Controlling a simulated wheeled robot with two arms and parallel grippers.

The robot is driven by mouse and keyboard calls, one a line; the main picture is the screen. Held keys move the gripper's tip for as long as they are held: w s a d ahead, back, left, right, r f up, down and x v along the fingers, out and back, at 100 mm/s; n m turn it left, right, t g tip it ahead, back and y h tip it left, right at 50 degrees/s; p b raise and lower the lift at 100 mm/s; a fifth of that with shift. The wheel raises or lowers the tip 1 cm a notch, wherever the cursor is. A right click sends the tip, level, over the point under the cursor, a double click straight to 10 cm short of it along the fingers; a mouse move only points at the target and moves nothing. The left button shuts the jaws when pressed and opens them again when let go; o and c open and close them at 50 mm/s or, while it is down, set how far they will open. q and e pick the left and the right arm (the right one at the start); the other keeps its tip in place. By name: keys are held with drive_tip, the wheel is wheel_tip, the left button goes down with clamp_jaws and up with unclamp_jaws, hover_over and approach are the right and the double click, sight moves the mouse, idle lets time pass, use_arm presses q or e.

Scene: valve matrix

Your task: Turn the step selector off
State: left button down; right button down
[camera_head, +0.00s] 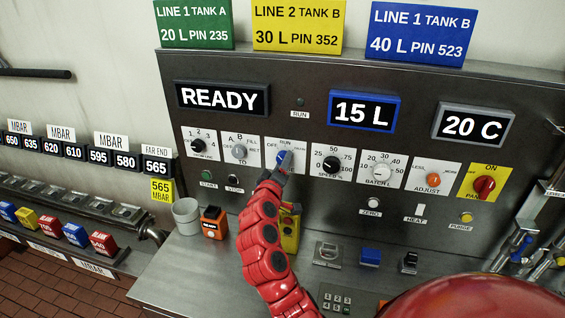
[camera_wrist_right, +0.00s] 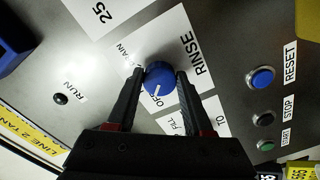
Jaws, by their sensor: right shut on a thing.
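The step selector is a round blue knob (camera_head: 282,157) on a white label plate, in the middle of the row of knobs. My right gripper (camera_head: 284,166) comes up to it from below and covers part of its plate. In the right wrist view the blue knob (camera_wrist_right: 160,76) sits between the two dark fingers of my right gripper (camera_wrist_right: 158,84), which are shut on its sides. The knob's white mark points toward the lettering OFF, partly hidden by the gripper. RINSE is readable beside it. My left gripper is not in view.
A grey knob (camera_head: 239,151) and a black speed knob (camera_head: 331,164) flank the selector closely. Start and stop buttons (camera_head: 207,175) lie lower left. A grey cup (camera_head: 187,217) and an orange box (camera_head: 213,222) stand on the steel counter (camera_head: 195,280).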

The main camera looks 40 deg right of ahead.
drive_tip(key=shift+n, duration=0.7)
drive_tip(key=shift+c, duration=1.5)
unclamp_jaws()
drive_tip(key=b+v, duration=0.5)
drive_tip(key=v, duration=1.2)
drive_tip(key=shift+s, duration=0.2)
